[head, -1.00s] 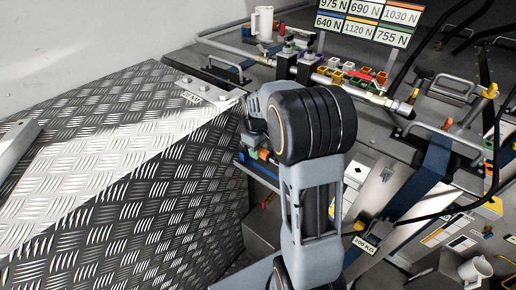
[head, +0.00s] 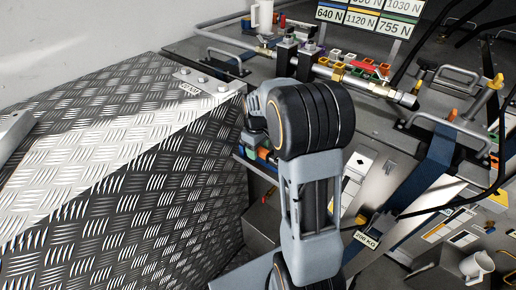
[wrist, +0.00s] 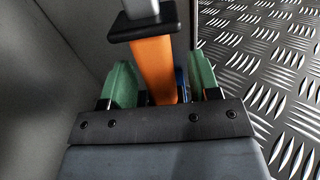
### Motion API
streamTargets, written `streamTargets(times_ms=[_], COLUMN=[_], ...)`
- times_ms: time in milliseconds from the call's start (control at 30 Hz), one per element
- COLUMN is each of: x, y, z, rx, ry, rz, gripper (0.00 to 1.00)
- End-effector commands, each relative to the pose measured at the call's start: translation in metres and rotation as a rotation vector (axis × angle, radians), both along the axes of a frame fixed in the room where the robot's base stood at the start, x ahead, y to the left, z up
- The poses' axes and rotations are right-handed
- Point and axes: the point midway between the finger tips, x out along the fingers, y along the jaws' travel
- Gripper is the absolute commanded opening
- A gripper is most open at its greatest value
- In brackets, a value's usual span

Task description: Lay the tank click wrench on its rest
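In the wrist view, the tank click wrench (wrist: 154,66) shows an orange handle, a black collar and part of a grey metal shaft running out of the top of the picture. The wrench's far end is out of view. In the head view my own arm hides the gripper and the wrench. I cannot pick out the wrench's rest with certainty in either view.
A large tread-plate box (head: 110,150) fills the left. Behind my arm is a grey bench (head: 225,45) with handles, a chrome pipe (head: 375,87) with coloured blocks, and a torque sign (head: 362,17).

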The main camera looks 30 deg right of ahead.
Motion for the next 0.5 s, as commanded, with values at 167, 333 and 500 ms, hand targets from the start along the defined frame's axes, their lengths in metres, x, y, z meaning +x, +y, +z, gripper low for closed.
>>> streamTargets(times_ms=[167,333,500], x=[0.0,0.0,0.002], y=[0.0,0.0,0.001], z=[0.0,0.005,0.03], rx=[0.0,0.0,0.0], ry=[0.0,0.0,-0.004], rz=[0.0,0.0,0.0], gripper=[0.58,0.58,0.58])
